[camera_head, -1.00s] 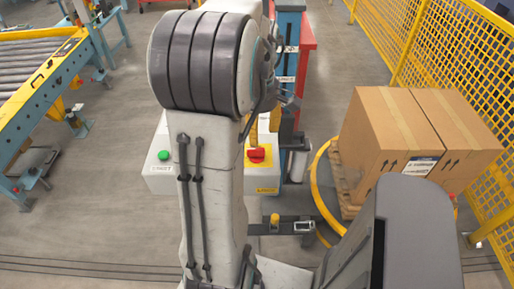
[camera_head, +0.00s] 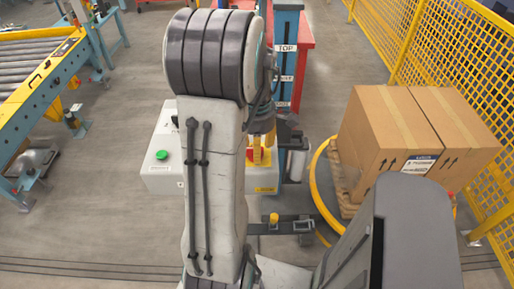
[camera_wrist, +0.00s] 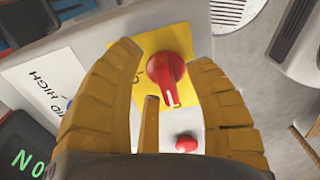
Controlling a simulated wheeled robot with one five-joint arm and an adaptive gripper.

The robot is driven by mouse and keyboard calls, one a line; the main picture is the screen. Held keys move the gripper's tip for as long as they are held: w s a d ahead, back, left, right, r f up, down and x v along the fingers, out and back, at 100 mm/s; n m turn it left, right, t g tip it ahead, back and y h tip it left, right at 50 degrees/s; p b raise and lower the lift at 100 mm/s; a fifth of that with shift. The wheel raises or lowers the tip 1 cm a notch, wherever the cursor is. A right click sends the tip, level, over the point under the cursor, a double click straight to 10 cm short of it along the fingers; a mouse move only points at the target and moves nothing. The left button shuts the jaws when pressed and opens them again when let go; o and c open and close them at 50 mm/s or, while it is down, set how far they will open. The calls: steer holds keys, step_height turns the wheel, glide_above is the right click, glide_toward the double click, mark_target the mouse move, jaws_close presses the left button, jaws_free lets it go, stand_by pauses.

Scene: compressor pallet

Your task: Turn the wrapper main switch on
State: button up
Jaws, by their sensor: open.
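The main switch is a red rotary knob (camera_wrist: 165,75) with a white pointer line on a yellow plate (camera_wrist: 150,47), seen in the wrist view. The pointer line points toward the bottom of that picture. My gripper (camera_wrist: 178,90) is open, with its yellow-brown fingers on either side of the knob and a gap on each side. I cannot tell how far the fingertips are from the panel. In the head view the knob (camera_head: 256,156) shows on the grey control box (camera_head: 165,182), partly covered by my arm and gripper.
A green button (camera_head: 162,155) is on the box's left. A small red button (camera_wrist: 186,144) sits below the knob in the wrist view. Cardboard boxes (camera_head: 390,130) stand on a pallet at right inside a yellow ring (camera_head: 318,190), beside a yellow mesh fence (camera_head: 440,60).

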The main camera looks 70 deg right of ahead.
steer(key=shift+f, duration=0.35)
steer(key=shift+c, duration=0.3)
jaws_close()
